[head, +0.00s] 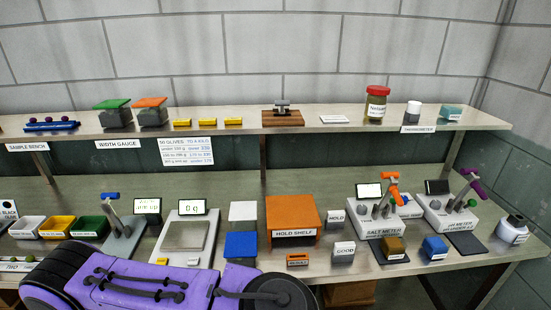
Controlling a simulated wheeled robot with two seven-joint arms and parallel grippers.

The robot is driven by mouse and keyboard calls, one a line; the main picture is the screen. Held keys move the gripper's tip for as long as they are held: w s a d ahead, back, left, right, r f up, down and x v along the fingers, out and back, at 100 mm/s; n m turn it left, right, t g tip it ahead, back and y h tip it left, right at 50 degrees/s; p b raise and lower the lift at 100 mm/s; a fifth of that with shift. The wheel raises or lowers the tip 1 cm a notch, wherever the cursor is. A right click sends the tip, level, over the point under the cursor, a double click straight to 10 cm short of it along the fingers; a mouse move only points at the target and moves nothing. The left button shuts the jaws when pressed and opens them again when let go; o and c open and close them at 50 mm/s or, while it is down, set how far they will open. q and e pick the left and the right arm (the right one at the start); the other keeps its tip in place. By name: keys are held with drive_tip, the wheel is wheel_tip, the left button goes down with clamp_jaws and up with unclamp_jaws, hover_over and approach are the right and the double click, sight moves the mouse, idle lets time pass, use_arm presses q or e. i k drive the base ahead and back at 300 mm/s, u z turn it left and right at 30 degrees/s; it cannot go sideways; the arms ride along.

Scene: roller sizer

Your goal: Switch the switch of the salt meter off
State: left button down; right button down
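The salt meter (371,223) is a white box on the lower bench, right of centre, with its name on a front label. Its small screen (368,190) is lit pale. An orange-headed probe (392,188) stands at its right side. The switch is too small to make out, so its position cannot be told. No gripper fingers show in the head view. A purple and black arm part of mine lies across the lower left, well left of the salt meter.
Right of the salt meter stands a similar meter (432,212) with a dark screen and purple probe. An orange hold shelf (292,213) stands to its left. Brown (392,247) and blue (434,247) blocks sit in front. An upper shelf (335,118) runs behind.

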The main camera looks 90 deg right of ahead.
sight(391, 201)
drive_tip(key=z, duration=3.9)
